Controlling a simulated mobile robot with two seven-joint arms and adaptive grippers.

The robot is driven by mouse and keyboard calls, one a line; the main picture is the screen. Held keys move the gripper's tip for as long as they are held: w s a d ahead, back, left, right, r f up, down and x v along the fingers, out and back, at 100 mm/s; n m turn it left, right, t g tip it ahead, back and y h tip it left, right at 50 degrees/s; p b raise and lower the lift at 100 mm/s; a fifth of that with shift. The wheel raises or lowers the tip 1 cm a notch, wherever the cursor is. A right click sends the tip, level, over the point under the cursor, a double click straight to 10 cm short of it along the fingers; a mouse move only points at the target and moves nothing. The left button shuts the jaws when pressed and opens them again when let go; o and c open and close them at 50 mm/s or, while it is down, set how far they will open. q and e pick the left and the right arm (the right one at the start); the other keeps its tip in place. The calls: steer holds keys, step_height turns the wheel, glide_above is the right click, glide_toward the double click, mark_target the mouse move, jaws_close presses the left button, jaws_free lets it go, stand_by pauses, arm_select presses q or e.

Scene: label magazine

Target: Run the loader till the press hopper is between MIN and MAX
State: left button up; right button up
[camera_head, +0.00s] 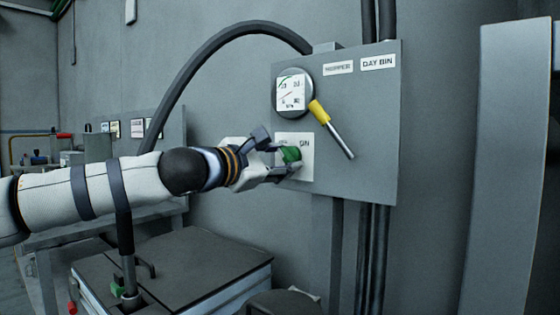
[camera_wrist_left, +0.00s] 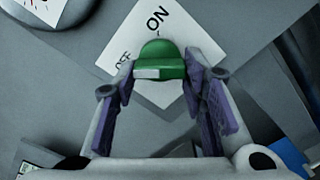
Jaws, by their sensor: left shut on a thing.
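My left gripper (camera_head: 285,160) is shut on a green rotary knob (camera_head: 291,154) on a grey panel (camera_head: 365,180). In the left wrist view the two fingers of my left gripper (camera_wrist_left: 162,85) close on both sides of the green knob (camera_wrist_left: 161,56). The white plate (camera_head: 306,165) behind the knob carries ON and OFF; I cannot tell which one the knob points at. A lever (camera_head: 338,137) with a yellow end slants down to the right. No MIN or MAX marks show.
Labels HOPPER (camera_head: 338,68) and DAY BIN (camera_head: 378,62) are at the panel's top. A thick black hose (camera_head: 200,60) arches into the panel. A dark-topped cabinet (camera_head: 190,265) stands below my left arm. A grey column (camera_head: 510,160) stands at the right.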

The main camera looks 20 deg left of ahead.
arm_select(q)
steer(key=shift+n, duration=0.5)
steer(key=o, duration=1.2)
steer(key=shift+s, duration=0.1)
steer(key=v, duration=1.2)
